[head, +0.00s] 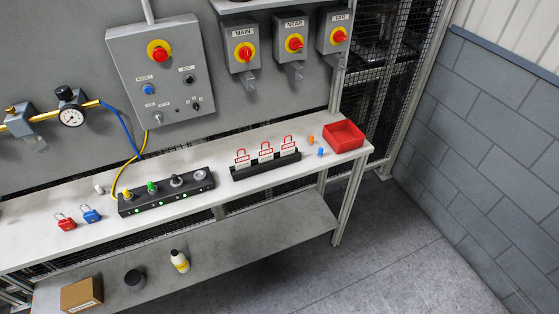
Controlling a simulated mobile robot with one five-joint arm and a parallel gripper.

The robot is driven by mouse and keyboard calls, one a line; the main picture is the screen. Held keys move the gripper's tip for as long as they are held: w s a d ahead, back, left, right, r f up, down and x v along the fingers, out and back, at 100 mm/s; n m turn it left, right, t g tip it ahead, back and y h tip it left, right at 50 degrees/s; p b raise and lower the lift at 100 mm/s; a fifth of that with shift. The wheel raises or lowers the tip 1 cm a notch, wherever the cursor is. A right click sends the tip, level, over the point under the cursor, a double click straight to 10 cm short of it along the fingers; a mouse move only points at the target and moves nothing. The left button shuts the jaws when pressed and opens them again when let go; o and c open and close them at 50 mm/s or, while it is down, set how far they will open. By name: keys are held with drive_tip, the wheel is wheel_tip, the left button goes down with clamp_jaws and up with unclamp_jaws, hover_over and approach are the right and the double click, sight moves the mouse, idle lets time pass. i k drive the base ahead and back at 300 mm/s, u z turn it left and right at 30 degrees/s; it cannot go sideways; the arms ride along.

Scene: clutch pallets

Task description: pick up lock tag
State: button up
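Three lock tags stand upright in a black holder (266,171) on the bench, right of centre in the head view. Each is a whitish tag with a red loop on top: the left tag (242,162), the middle tag (266,154) and the right tag (289,147). Their lower ends are hidden in the holder, and the print on them is too small to read. My gripper does not show in this view.
A red bin (343,136) stands at the bench's right end, beside small orange and blue pieces. A black strip with knobs (166,193) lies left of the holder. Red (65,222) and blue (90,214) padlocks lie further left. Switch boxes (241,45) hang above.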

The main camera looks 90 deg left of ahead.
sight(242, 162)
drive_tip(key=u, duration=2.55)
drive_tip(key=k, duration=0.15)
drive_tip(key=u, duration=1.85)
drive_tip(key=i, duration=0.75)
drive_tip(key=u, duration=0.45)
drive_tip(key=i, duration=0.7)
drive_tip(key=u, duration=0.05)
